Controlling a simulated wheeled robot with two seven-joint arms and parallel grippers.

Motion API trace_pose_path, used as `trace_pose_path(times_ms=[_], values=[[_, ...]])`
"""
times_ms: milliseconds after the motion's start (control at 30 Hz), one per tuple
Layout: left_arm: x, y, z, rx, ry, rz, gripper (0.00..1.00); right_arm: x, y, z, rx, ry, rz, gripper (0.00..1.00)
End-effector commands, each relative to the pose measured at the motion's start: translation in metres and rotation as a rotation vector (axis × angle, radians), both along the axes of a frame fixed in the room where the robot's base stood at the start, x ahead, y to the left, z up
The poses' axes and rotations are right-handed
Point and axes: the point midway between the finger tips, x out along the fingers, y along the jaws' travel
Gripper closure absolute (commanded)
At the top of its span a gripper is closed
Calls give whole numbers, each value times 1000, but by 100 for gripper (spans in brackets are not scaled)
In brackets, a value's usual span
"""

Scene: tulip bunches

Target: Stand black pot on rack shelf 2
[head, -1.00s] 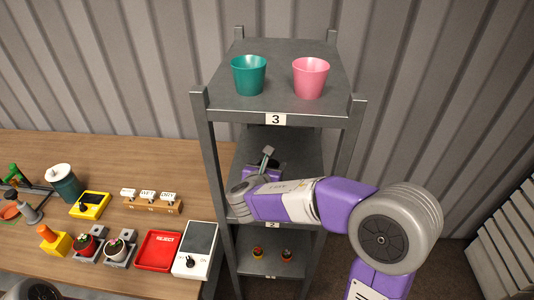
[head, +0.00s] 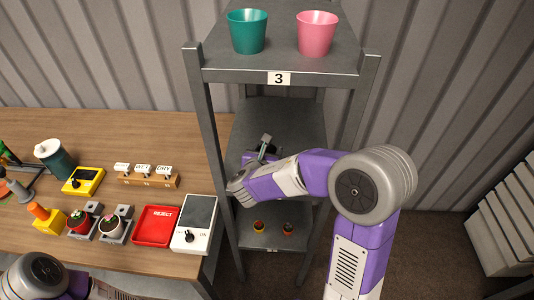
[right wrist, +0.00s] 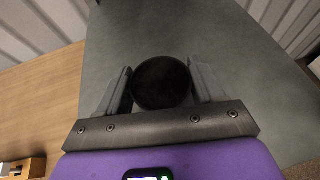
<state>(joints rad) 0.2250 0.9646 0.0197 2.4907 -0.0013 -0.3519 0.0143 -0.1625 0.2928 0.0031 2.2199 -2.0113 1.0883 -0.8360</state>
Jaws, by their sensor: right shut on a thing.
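The black pot (right wrist: 161,82) shows in the right wrist view as a dark round shape between two grey fingers. My right gripper (head: 266,146) is shut on it. In the head view the gripper reaches into the rack over the middle shelf (head: 285,118), and I cannot make out the pot there. In the wrist view the grey shelf surface (right wrist: 200,32) lies behind the pot. I cannot tell whether the pot touches it. My forearm hides the front edge of this shelf. My left gripper is out of view; only part of the left arm shows.
The top shelf, labelled 3 (head: 279,78), holds a teal pot (head: 247,31) and a pink pot (head: 316,34). Two small plants (head: 273,228) stand on the lower shelf. The wooden bench (head: 80,255) left of the rack holds a red reject tray (head: 156,227) and several devices. Rack posts flank my arm.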

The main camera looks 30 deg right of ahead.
Motion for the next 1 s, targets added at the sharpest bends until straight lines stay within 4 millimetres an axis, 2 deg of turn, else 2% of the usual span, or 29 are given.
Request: trace_pose_path(times_ms=[267,300,467,833,1000], values=[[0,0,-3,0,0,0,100,0,0,-2,0,-1,0,72],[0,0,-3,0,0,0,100,0,0,-3,0,0,0,31],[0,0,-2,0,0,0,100,0,0,-2,0,0,0,7],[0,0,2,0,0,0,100,0,0,2,0,0,-1,7],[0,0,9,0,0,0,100,-18,17,14,0,-1,5,7]])
